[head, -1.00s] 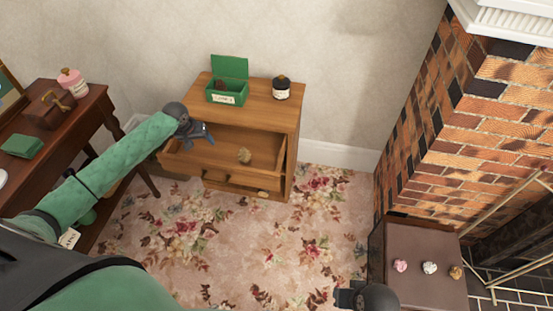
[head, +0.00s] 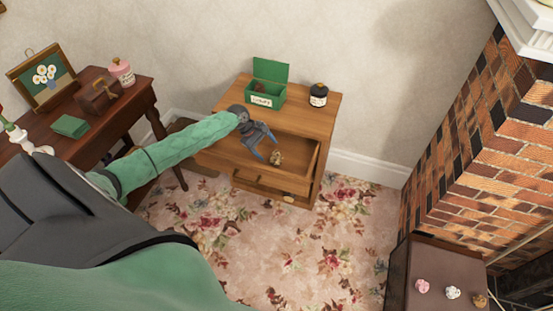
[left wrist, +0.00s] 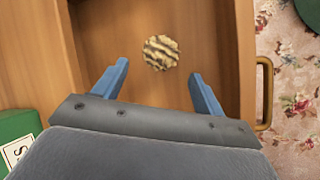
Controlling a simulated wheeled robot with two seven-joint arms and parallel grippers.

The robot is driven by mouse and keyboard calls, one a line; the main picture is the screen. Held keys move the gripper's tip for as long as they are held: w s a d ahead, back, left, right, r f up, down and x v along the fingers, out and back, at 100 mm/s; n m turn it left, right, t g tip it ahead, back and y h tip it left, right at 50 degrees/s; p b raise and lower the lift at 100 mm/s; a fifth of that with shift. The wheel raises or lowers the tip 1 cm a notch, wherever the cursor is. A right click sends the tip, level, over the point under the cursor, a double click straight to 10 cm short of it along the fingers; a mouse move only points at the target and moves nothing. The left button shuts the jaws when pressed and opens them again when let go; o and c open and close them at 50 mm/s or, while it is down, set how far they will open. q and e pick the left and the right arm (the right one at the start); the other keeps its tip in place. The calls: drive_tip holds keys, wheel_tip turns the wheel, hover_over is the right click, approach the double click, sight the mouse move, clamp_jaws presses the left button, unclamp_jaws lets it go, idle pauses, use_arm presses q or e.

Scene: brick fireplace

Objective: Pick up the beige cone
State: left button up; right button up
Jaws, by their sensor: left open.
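The beige cone (head: 276,158), a small rough pine-cone shape, lies in the open top drawer (head: 300,152) of a wooden cabinet. In the left wrist view the cone (left wrist: 160,53) lies on the drawer floor, ahead of the two blue fingertips and roughly centred between them. My left gripper (head: 268,157) is open and empty, inside or just over the drawer, to the left of the cone and apart from it. It also shows in the left wrist view (left wrist: 160,85). My right gripper is not in view.
A green open box (head: 265,97) and a dark jar with a white label (head: 318,95) stand on the cabinet top. A brown table (head: 440,290) at lower right holds pink, white and brown cones. A dark desk (head: 60,115) stands at left. Flowered carpet is clear in front.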

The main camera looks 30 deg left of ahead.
sight(273, 156)
use_arm(q)
drive_tip(key=shift+p+x, duration=0.5)
drive_tip(key=shift+x, duration=2.55)
drive_tip(key=shift+s, duration=0.1)
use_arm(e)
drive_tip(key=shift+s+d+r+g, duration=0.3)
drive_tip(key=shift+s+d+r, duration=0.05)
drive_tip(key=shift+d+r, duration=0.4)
use_arm(q)
drive_tip(key=shift+c, duration=0.4)
drive_tip(key=c, duration=1)
